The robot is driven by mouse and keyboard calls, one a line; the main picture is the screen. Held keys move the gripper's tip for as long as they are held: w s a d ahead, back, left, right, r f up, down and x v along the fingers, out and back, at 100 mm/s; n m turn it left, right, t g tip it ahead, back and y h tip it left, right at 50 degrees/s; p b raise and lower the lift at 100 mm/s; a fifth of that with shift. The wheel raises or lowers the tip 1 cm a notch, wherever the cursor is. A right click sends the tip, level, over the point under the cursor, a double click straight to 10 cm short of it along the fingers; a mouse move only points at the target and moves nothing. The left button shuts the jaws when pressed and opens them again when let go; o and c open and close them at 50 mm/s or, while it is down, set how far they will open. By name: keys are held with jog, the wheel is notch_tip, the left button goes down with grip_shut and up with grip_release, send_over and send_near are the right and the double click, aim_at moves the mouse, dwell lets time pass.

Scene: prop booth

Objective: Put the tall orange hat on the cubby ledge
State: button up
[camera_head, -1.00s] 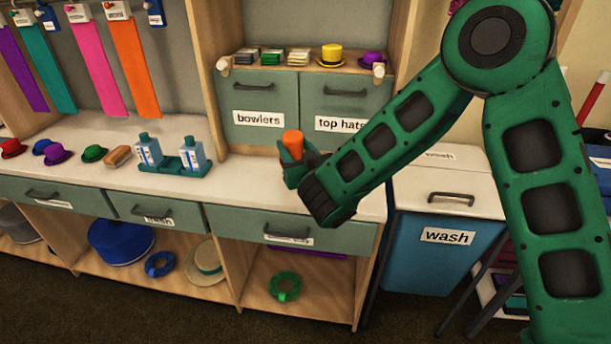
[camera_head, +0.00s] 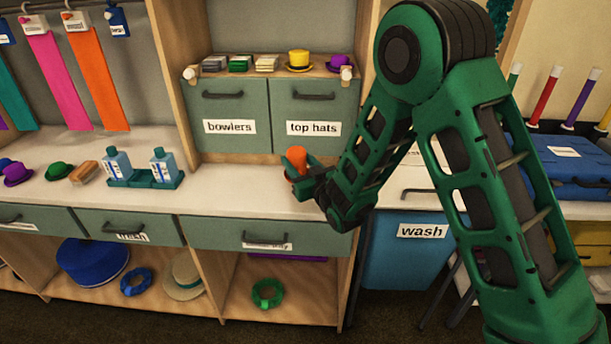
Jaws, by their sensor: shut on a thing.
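The tall orange hat (camera_head: 296,158) is held upright in my gripper (camera_head: 300,176), above the counter and in front of the top hats door. My gripper is shut on it. The fingers and wrist hide the hat's lower part. The cubby ledge (camera_head: 273,70) is the wooden shelf above the bowlers and top hats doors, higher than my gripper and behind it. A yellow top hat (camera_head: 299,60) and a purple hat (camera_head: 339,63) sit on its right half.
Several small stacks, one of them green (camera_head: 240,64), fill the ledge's left half. A blue wash bin (camera_head: 400,255) stands at right.

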jog(key=shift+w+d+f, duration=0.1)
jog(key=shift+w+d, duration=0.05)
jog(key=shift+d, duration=0.15)
jog(key=shift+w+d+f, duration=0.25)
jog(key=shift+d+f, duration=0.3)
jog(key=shift+f, duration=0.15)
jog(key=shift+w+d, duration=0.25)
jog(key=shift+d, duration=0.2)
jog(key=shift+f, duration=2.05)
jog(key=o, duration=1)
